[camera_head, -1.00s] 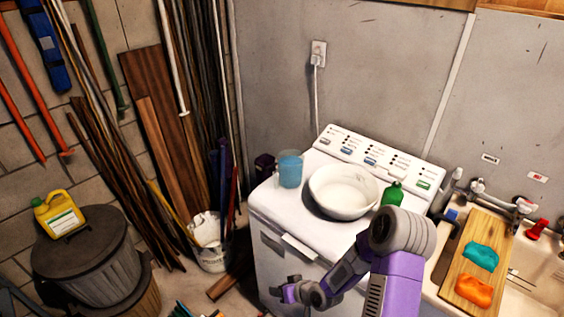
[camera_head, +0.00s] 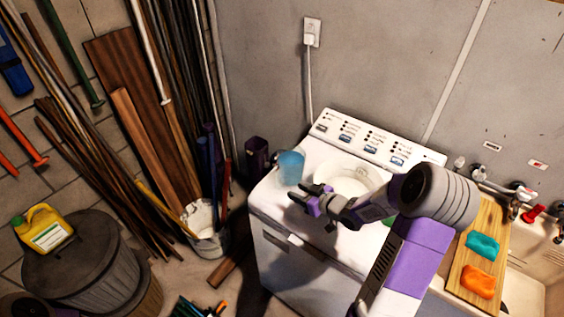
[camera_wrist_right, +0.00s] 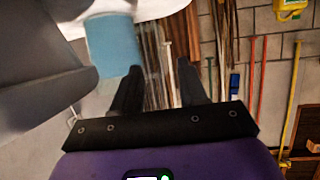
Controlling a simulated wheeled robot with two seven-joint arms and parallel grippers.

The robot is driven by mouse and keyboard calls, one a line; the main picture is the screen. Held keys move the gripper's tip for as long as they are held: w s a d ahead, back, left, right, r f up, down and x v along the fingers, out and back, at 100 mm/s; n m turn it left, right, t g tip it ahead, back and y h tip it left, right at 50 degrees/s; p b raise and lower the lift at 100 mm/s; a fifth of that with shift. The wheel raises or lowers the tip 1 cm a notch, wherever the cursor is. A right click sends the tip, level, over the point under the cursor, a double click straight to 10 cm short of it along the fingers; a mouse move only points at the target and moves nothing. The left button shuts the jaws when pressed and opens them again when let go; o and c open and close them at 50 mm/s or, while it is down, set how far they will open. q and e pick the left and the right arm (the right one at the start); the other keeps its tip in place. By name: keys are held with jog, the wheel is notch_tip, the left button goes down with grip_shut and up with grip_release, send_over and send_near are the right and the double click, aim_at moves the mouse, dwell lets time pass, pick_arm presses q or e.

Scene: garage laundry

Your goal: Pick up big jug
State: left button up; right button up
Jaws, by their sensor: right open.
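A translucent blue jug (camera_head: 291,167) stands upright on the back left of the white washing machine (camera_head: 262,203). My right gripper (camera_head: 300,197) is open and empty over the machine's left front part, just in front of the jug and apart from it in the picture. In the right wrist view the jug (camera_wrist_right: 113,48) shows at upper left, beside the open fingers (camera_wrist_right: 160,85) and not between them. A yellow jug (camera_head: 43,228) with a green cap and a label stands on a dark bin lid at far left. My left gripper is out of view.
A green bottle is mostly hidden behind that arm. A sink with a wooden board (camera_head: 465,250) is at right. Planks and a bucket (camera_head: 208,243) stand left of the machine.

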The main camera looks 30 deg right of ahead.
aim_at(278, 185)
jog(key=b+x, duration=0.1)
jog(key=x, duration=1)
jog(key=shift+a+f, duration=0.15)
grip_shut()
dwell(0.4)
dwell(0.6)
jog(key=shift+w, duration=0.1)
